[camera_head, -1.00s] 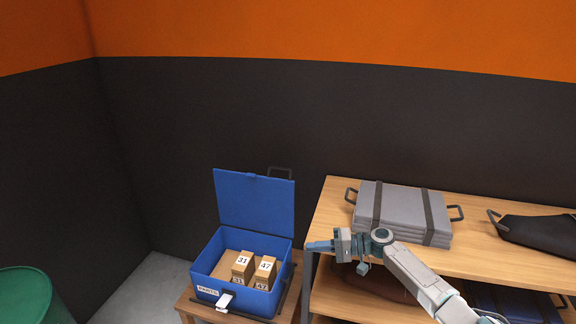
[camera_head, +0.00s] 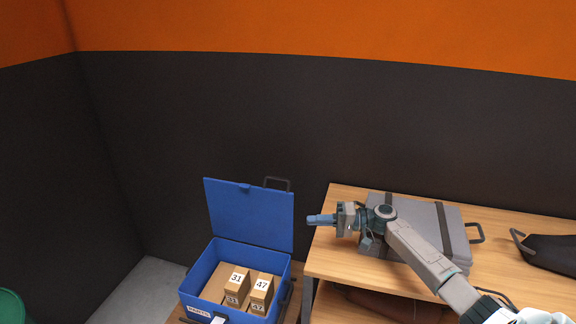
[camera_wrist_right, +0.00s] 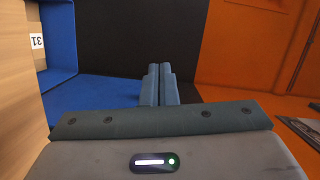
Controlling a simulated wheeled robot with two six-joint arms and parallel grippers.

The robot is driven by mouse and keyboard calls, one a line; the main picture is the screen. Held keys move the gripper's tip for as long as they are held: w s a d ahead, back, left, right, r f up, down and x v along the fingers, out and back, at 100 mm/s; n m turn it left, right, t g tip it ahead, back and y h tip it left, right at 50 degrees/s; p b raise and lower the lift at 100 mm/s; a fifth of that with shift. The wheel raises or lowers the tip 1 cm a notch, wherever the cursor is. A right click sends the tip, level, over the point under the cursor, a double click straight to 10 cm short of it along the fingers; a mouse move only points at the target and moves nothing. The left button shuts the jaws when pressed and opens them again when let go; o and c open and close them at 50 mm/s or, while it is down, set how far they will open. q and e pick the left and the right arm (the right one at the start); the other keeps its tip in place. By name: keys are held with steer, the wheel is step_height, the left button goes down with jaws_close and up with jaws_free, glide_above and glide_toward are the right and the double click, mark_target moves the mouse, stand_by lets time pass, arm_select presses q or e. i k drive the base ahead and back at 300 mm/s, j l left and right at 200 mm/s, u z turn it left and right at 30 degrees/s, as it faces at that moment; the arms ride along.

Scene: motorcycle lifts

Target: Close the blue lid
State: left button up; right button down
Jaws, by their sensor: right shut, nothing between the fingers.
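The blue lid (camera_head: 249,213) stands open and upright at the back of the blue box (camera_head: 200,273), with a dark handle on its top edge. Boxes marked 31 (camera_head: 236,279) and 47 (camera_head: 261,286) sit inside. My right gripper (camera_head: 313,220) is shut and empty, to the right of the lid and apart from it, pointing left. In the right wrist view its fingers (camera_wrist_right: 158,84) are together, with blue surfaces of the box or lid (camera_wrist_right: 60,45) at the left. My left gripper is not in view.
A wooden shelf (camera_head: 510,291) on the right holds a grey strapped case (camera_head: 453,240) under my right arm and a dark bag (camera_head: 552,252). A green drum (camera_head: 10,306) stands at the lower left. A dark wall is behind.

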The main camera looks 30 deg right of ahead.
mark_target(263, 217)
steer(key=i+l, duration=0.8)
